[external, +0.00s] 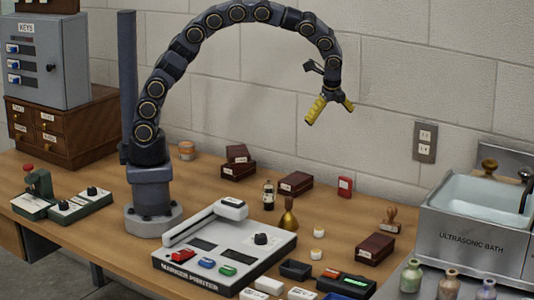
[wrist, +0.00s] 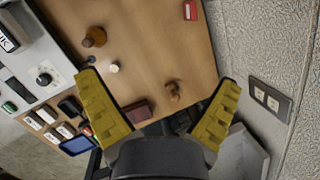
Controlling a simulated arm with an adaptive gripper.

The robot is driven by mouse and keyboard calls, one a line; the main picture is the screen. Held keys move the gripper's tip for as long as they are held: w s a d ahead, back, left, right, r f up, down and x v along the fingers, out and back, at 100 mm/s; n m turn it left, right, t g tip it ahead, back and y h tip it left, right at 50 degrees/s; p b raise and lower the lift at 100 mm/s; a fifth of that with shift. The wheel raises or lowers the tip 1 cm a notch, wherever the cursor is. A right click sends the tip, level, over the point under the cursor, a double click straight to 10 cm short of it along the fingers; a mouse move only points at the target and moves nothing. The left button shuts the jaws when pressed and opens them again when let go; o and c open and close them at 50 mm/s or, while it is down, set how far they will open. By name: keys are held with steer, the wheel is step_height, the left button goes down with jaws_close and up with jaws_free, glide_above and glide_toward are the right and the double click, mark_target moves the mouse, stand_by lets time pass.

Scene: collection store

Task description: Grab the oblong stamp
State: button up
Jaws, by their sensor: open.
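A stamp (external: 390,220) with a brown wooden handle and a flat base stands on the table at the right, behind a dark red box. It also shows in the wrist view (wrist: 174,91), between my fingers and a little right of centre; I cannot make out its base shape there. My gripper (external: 331,113) has yellow fingers spread wide and is empty. It hangs high above the back of the table, up and left of the stamp in the external view. In the wrist view my gripper (wrist: 160,78) frames the stamp without touching it.
A dark red box (external: 375,249) lies close in front of the stamp. The ultrasonic bath (external: 470,240) stands to its right. A brass bell-shaped object (external: 288,215), small white-topped jars (external: 318,233) and the marker printer (external: 225,250) lie left. A wall rises behind the table.

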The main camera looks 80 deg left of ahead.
steer(key=w+d+f+m+t, duration=0.1)
steer(key=w+d+f+m, duration=0.45)
steer(key=w+f, duration=0.25)
steer(key=m+t, duration=0.1)
steer(key=m, duration=0.5)
glide_above(392, 218)
steer(key=s, duration=0.1)
steer(key=f, duration=1)
steer(key=shift+d+f, duration=0.25)
steer(key=shift+d, duration=0.1)
steer(key=shift+f+m, duration=0.25)
steer(key=shift+f, duration=0.05)
steer(key=shift+x, duration=3.65)
steer(key=c, duration=1.2)
